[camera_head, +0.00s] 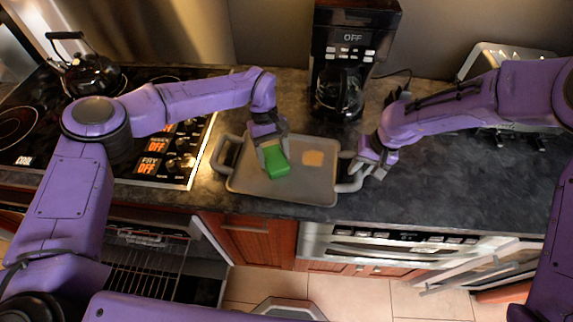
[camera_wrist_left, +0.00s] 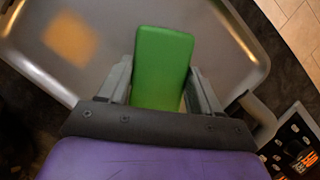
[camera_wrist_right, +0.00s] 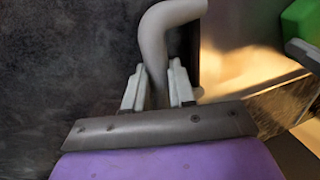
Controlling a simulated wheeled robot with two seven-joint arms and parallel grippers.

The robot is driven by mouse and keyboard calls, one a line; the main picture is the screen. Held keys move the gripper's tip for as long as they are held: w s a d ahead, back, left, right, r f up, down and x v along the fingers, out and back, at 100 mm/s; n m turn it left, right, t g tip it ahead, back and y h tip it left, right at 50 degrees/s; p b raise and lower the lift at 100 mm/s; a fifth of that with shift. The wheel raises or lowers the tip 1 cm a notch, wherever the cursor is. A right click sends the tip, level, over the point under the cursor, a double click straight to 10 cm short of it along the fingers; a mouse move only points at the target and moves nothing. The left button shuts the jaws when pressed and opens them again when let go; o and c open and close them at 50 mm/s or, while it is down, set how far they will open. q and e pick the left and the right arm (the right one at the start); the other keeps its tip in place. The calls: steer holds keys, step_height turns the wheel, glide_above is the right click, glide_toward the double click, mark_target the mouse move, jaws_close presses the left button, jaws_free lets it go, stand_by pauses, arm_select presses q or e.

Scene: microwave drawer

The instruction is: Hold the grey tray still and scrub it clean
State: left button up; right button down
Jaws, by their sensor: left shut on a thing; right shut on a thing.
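The grey tray (camera_head: 245,184) lies on the dark counter, with a handle at each side. An orange-tan stain (camera_head: 313,158) marks its surface right of centre; the stain also shows in the left wrist view (camera_wrist_left: 70,39). My left gripper (camera_head: 271,145) is shut on a green sponge (camera_head: 276,162), which is over the tray left of the stain; I cannot tell whether it touches the surface. The sponge fills the jaws in the left wrist view (camera_wrist_left: 162,65). My right gripper (camera_head: 368,163) is shut on the tray's right handle (camera_wrist_right: 155,45).
A black coffee maker (camera_head: 345,70) stands behind the tray. A stove (camera_head: 175,150) with a kettle (camera_head: 88,72) is at the left, and a toaster (camera_head: 500,60) is at the back right, partly hidden by my right arm. The counter right of the tray is clear.

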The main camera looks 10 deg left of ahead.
arm_select(q)
steer(key=shift+w+a+f, duration=0.1)
steer(key=shift+a, duration=2.1)
steer(key=shift+w+r, duration=0.1)
steer(key=shift+r, duration=0.3)
steer(key=shift+w+d, duration=0.2)
steer(key=shift+w, duration=1.65)
steer(key=shift+f, duration=0.4)
steer(key=shift+d, duration=0.1)
